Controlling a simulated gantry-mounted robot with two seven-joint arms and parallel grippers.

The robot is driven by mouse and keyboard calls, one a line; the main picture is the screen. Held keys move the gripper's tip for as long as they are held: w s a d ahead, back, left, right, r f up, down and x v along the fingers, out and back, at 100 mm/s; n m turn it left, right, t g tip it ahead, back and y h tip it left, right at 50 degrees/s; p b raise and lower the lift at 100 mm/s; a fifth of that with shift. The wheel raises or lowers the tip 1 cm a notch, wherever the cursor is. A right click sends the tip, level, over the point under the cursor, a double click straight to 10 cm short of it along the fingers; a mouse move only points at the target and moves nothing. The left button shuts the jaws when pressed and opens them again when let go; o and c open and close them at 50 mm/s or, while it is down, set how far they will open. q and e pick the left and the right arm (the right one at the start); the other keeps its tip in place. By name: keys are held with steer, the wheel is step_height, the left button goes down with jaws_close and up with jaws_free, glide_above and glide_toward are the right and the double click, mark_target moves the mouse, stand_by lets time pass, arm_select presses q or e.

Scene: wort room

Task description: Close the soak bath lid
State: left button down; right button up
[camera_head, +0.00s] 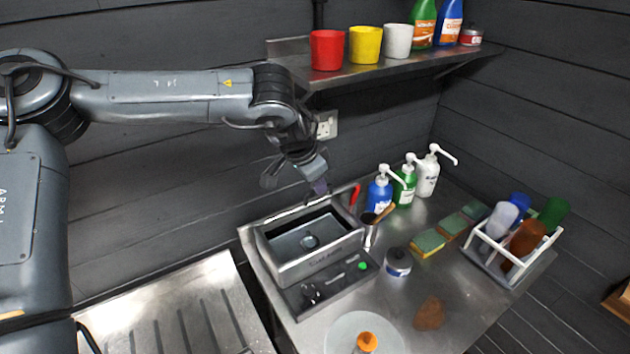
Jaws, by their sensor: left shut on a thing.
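The soak bath (325,262) is a grey metal box on the steel bench, with a dark control panel at its front. It is open, and its basin and drain show from above. The lid (290,215) appears as a thin raised edge along the bath's back rim; most of it is hard to make out. My left gripper (319,190) reaches down from the upper left to the back of the bath. It is shut at the lid's edge, and its fingertips are small and partly hidden. My right gripper is not in view.
Pump bottles (380,195), a red-handled item (354,196) and a tin (397,262) stand right of the bath. Sponges (429,243) and a white rack (500,262) lie farther right. A shelf (400,68) with cups hangs above. A ribbed drainboard (180,310) is at left.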

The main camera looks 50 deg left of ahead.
arm_select(q)
steer(key=shift+r, duration=0.1)
steer(key=c, duration=1.2)
jaws_free()
steer(key=shift+d, duration=0.1)
steer(key=shift+c, duration=0.2)
steer(key=shift+o, duration=0.3)
steer(key=v, duration=1)
steer(key=shift+r+b, duration=0.4)
steer(key=shift+b, duration=0.05)
steer(key=shift+s, duration=0.1)
